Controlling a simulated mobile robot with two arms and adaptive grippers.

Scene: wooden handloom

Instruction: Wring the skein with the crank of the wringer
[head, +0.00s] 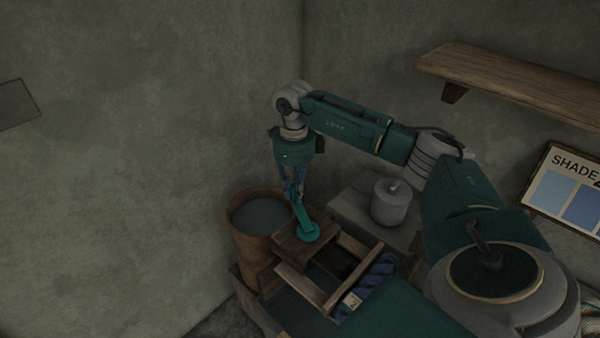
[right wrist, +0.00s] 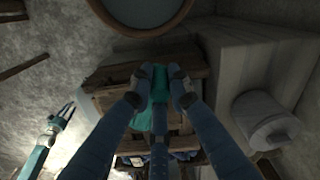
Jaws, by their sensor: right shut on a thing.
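The teal crank (head: 307,232) stands on the wooden end block of the wringer (head: 290,246), its arm rising toward the upper left. My right gripper (head: 297,192) comes down from above and is shut on the crank's upper end. In the right wrist view the fingers (right wrist: 160,88) close on either side of the teal crank (right wrist: 159,120). The twisted blue skein (head: 372,284), with a pale tag, lies at the near right side of the wringer frame; its far end is hidden. My left gripper (right wrist: 68,111) shows small in the right wrist view, fingers apart and empty.
A brown vat (head: 244,240) of dark liquid stands close left of the crank. A grey lidded jar (head: 390,203) stands on a pale ledge behind. A wooden shelf (head: 510,82) and a shade chart (head: 566,190) are at the right.

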